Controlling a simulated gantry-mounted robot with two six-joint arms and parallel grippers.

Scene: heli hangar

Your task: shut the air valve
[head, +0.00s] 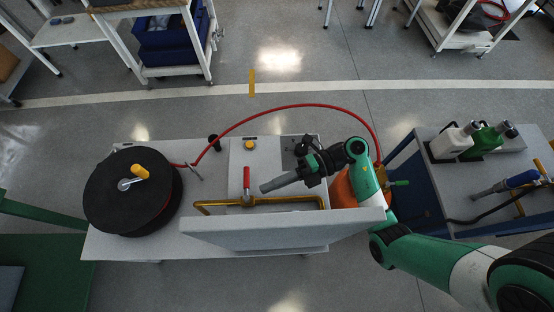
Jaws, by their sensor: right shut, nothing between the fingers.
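The air valve has a red lever (246,178) that points away from me, up in the picture. It stands crosswise to the brass pipe (290,201), which runs left to right along the upright grey panel (260,232). My right gripper (264,187) comes in from the right, shut and empty. In the picture its fingertips are a short way right of the lever with a small gap between them; I cannot tell their height difference. My left gripper is not in view.
A black hose reel (125,195) stands left on the grey bench (205,215). A red hose (290,106) arcs behind the valve to an orange container (344,190) at right. A side table (425,140) holds white and green bottles.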

